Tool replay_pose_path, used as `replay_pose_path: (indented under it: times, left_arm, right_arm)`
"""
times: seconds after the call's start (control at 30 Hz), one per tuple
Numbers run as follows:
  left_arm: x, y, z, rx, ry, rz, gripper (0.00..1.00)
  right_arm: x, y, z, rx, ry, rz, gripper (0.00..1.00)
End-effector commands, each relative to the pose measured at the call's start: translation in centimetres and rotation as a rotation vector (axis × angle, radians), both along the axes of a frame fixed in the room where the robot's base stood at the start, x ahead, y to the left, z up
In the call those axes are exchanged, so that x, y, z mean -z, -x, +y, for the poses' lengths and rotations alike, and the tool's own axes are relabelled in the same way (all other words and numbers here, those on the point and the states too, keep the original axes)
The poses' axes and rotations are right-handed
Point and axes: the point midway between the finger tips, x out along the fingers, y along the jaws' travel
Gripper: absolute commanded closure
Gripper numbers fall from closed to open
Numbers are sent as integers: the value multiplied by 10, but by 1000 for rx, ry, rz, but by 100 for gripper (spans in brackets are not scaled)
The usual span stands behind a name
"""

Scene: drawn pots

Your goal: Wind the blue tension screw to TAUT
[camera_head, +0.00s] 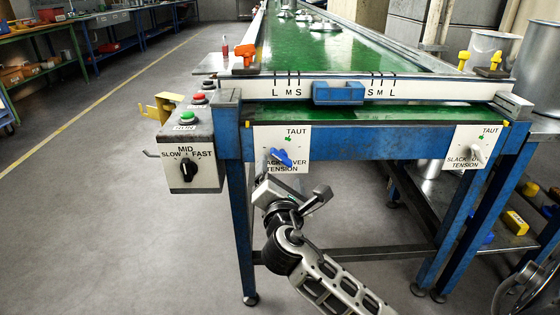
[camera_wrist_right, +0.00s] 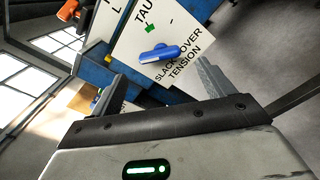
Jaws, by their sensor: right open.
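The blue tension screw (camera_head: 281,157) is a blue handle on a white plate (camera_head: 298,140) on the near left of the conveyor frame. The plate reads TAUT at the top beside a green mark, with SLACK, OVER and TENSION below. The handle lies slantwise below the green mark, not pointing at it; it also shows in the right wrist view (camera_wrist_right: 168,54). My right gripper (camera_head: 290,174) is open in front of the plate, partly covering its lower lettering. In the wrist view the handle lies ahead, between the spread fingers (camera_wrist_right: 162,78), apparently untouched. My left gripper is not in view.
A second plate with a grey screw (camera_head: 476,153) is at the right. A speed dial box (camera_head: 189,168) with buttons stands left of the blue screw. A blue slider (camera_head: 338,93) sits on the scale above. Open floor lies to the left.

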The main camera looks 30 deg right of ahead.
Motion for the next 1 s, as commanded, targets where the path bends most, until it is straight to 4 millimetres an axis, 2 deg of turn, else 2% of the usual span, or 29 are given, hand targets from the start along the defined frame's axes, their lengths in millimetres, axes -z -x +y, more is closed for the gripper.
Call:
replay_pose_path:
  times: [0.1, 0.3, 0.5, 0.77, 0.93, 1.0]
  left_arm:
    - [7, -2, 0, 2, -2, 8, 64]
    - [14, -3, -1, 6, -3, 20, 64]
    - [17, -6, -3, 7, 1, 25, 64]
    - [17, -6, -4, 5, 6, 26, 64]
    - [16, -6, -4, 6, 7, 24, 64]
    - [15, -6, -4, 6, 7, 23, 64]
  right_arm:
    - [0, -23, -14, 1, 2, -2, 19]
    - [1, -48, -29, 1, 1, 0, 19]
    - [0, -58, -35, -1, 0, 0, 19]
    - [0, -59, -36, -1, 0, 1, 19]
    - [0, -59, -36, -1, 0, 1, 64]
    - [0, -58, -36, -1, 0, 1, 64]
